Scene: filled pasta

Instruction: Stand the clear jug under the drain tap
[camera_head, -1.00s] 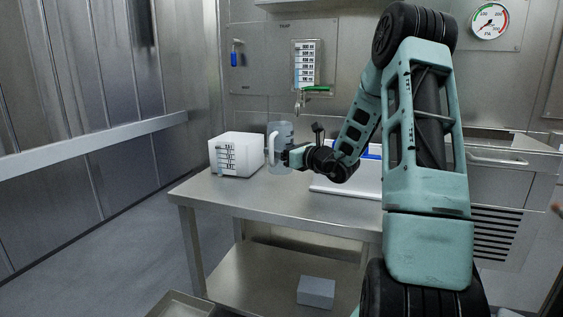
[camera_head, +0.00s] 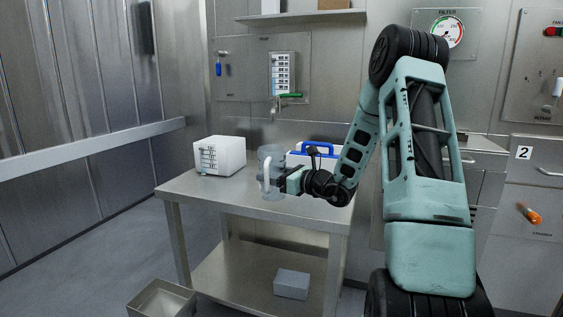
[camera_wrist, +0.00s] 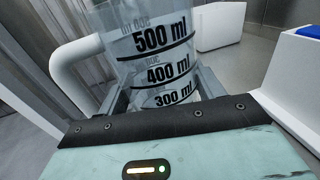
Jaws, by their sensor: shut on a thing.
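The clear jug (camera_head: 271,172) has a pale handle on its left side. It is upright near the front of the steel table (camera_head: 192,188); I cannot tell whether its base touches the top. My gripper (camera_head: 283,184) is shut on the jug from the right. In the wrist view the jug (camera_wrist: 155,50) stands between the jaws, with black 300, 400 and 500 ml marks and its handle at left. The drain tap (camera_head: 278,107), with a green lever (camera_head: 291,96), is on the back wall, behind and above the jug, below a gauge panel.
A white box (camera_head: 221,155) with dark markings stands on the table left of the jug. A white case with a blue handle (camera_head: 318,148) is behind my arm at right. A grey block (camera_head: 292,284) lies on the lower shelf, and an open bin (camera_head: 160,300) is on the floor.

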